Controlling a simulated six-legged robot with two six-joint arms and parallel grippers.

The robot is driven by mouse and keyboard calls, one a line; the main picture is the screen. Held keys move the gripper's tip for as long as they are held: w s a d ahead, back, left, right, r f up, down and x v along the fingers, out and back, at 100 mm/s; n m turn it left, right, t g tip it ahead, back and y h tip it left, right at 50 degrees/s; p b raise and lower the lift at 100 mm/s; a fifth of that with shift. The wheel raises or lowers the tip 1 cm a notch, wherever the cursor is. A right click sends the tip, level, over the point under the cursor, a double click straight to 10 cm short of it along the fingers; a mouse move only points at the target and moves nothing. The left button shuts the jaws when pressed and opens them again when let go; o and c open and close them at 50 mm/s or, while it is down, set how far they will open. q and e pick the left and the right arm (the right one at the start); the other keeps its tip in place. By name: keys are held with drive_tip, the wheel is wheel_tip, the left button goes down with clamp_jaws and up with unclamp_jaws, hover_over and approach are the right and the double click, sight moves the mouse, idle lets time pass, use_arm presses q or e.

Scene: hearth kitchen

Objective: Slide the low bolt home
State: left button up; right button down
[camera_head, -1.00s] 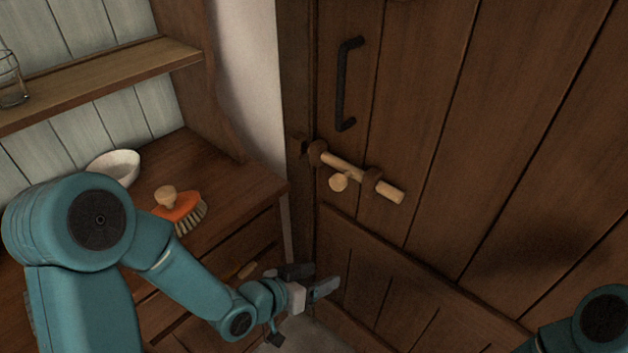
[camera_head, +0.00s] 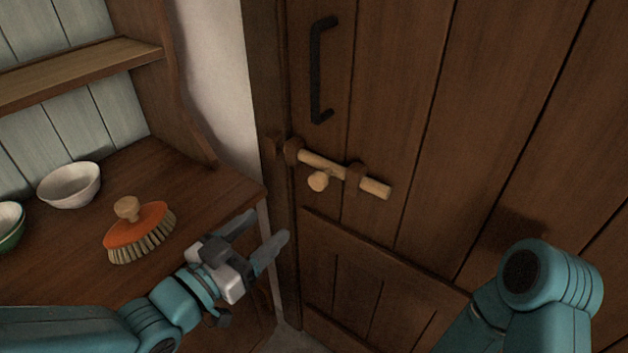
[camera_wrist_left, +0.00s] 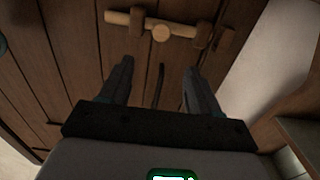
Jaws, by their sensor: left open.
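The low bolt (camera_head: 374,187) is a pale wooden rod with a round knob (camera_head: 318,181), held in two dark brackets on the brown plank door (camera_head: 400,120). Its left end is at the bracket near the door's edge; its right end sticks out past the other bracket. A dark keeper (camera_head: 272,148) is on the door frame. My left gripper (camera_head: 262,238) is open and empty, below and left of the bolt and apart from it. In the left wrist view the bolt (camera_wrist_left: 180,29) lies beyond the two spread fingers (camera_wrist_left: 155,80). My right arm shows at lower right; its gripper is out of view.
A wooden dresser (camera_head: 190,190) stands left of the door. A black handle (camera_head: 316,70) is above the bolt. The space before the door is clear.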

sight(314, 183)
use_arm(q)
drive_tip(key=p+x, duration=0.5)
drive_tip(key=x, duration=1)
drive_tip(key=shift+p, duration=0.4)
drive_tip(key=shift+w+d+f, duration=0.1)
drive_tip(key=shift+w+d, duration=0.2)
drive_tip(key=shift+w, duration=0.2)
clamp_jaws()
